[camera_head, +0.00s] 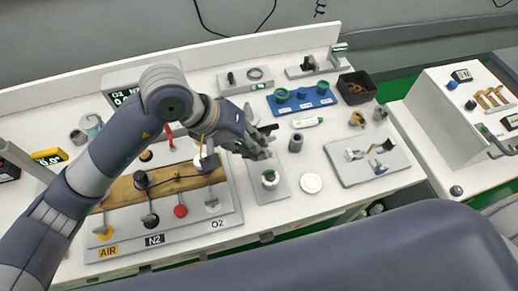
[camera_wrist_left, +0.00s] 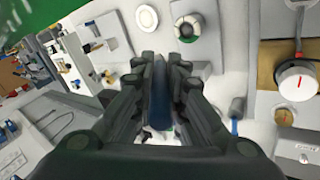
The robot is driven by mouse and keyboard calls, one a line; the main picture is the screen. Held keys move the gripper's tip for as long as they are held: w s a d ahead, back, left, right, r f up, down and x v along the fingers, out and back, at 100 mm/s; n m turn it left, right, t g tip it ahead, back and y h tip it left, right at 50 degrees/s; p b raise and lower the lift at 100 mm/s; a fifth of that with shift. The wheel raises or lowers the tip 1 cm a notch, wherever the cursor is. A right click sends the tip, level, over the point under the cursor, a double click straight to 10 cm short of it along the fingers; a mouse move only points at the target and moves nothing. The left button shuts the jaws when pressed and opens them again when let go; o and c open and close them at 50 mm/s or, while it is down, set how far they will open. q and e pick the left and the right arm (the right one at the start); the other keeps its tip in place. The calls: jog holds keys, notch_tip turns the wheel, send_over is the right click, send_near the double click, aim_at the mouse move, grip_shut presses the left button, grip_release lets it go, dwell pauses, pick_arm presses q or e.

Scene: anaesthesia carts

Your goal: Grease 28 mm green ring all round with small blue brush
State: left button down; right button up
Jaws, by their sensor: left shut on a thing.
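My left gripper (camera_head: 262,150) is above the bench, just behind and above a small grey plate (camera_head: 266,207). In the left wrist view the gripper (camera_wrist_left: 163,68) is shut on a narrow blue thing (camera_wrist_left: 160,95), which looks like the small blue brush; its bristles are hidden. A white round fitting with a green ring (camera_head: 269,177) stands on the plate; it also shows in the left wrist view (camera_wrist_left: 188,28), apart from the fingers. More green rings (camera_head: 281,95) sit on a blue holder (camera_head: 300,107) farther back; their size labels are unreadable. My right gripper is not in view.
A white disc (camera_head: 311,183) lies right of the plate. A dark cylinder (camera_head: 296,143) and a white-green tube (camera_head: 307,122) stand or lie behind it. A grey tray (camera_head: 352,178) holds metal parts at right. A valve panel (camera_head: 185,228) is at left.

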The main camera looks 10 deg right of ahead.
pick_arm(q)
jog(key=shift+w+a+f, duration=0.15)
jog(key=shift+w+a, duration=0.05)
jog(key=shift+a, duration=0.05)
jog(key=shift+f, duration=0.2)
jog(key=shift+f+b, duration=0.35)
jog(key=shift+f, duration=2.45)
jog(key=shift+f+b, duration=0.65)
jog(key=shift+b, duration=0.25)
jog(key=shift+f+b, duration=0.15)
jog(key=shift+b, duration=0.5)
dwell(1.4)
